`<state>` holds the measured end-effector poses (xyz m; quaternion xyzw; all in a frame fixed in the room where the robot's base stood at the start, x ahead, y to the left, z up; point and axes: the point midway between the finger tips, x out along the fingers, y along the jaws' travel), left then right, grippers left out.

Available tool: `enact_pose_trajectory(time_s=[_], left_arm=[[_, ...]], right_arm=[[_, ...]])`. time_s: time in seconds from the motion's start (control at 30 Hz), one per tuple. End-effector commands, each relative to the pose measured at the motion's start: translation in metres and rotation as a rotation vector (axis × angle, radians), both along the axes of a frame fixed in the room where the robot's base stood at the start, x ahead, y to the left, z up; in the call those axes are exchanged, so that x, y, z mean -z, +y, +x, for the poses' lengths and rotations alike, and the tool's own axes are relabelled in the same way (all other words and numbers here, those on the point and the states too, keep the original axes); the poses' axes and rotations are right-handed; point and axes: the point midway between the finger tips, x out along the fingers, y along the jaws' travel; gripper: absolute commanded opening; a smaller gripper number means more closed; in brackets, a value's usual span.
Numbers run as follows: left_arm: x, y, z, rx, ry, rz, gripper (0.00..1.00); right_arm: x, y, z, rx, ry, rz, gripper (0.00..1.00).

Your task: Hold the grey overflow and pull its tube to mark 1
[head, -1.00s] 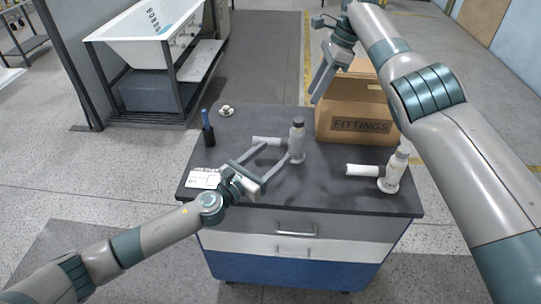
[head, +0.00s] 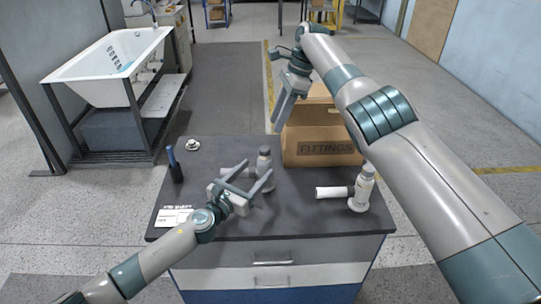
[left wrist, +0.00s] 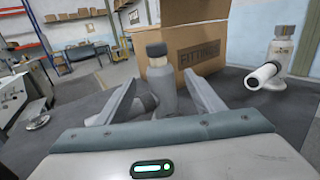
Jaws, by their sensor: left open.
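The grey overflow (head: 264,160) stands upright on the dark bench top, with its dark cap up. In the left wrist view the overflow (left wrist: 161,82) stands between the open fingers (left wrist: 162,90), apart from the right one; contact on the left is unclear. I cannot read any tube marks. My right gripper (head: 284,112) hangs over the bench in front of the box; its finger gap is unclear.
A white overflow (head: 362,190) with a white tube stands at the right; a cardboard FITTINGS box (head: 322,147) is behind. The front right bench top is clear.

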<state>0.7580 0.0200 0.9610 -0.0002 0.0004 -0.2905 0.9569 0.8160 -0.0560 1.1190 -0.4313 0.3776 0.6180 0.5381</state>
Motion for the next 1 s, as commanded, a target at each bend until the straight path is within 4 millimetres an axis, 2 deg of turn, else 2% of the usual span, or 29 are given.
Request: enact_pose_trajectory(time_s=[0.2,0.53,0.73,1.0], left_arm=[[-0.001,-0.021,0.031,-0.002,0.000,-0.002,0.62],[-0.001,-0.046,0.068,-0.002,-0.001,-0.003,0.62],[-0.001,-0.053,0.080,-0.001,0.000,-0.001,0.62],[0.000,-0.056,0.084,0.000,0.000,0.000,0.62]], right_arm=[[0.000,0.000,0.000,0.000,0.000,0.000,0.31],[0.000,0.000,0.000,0.000,0.000,0.000,0.31],[0.000,0.000,0.000,0.000,0.000,0.000,0.31],[0.000,0.000,0.000,0.000,0.000,0.000,0.31]])
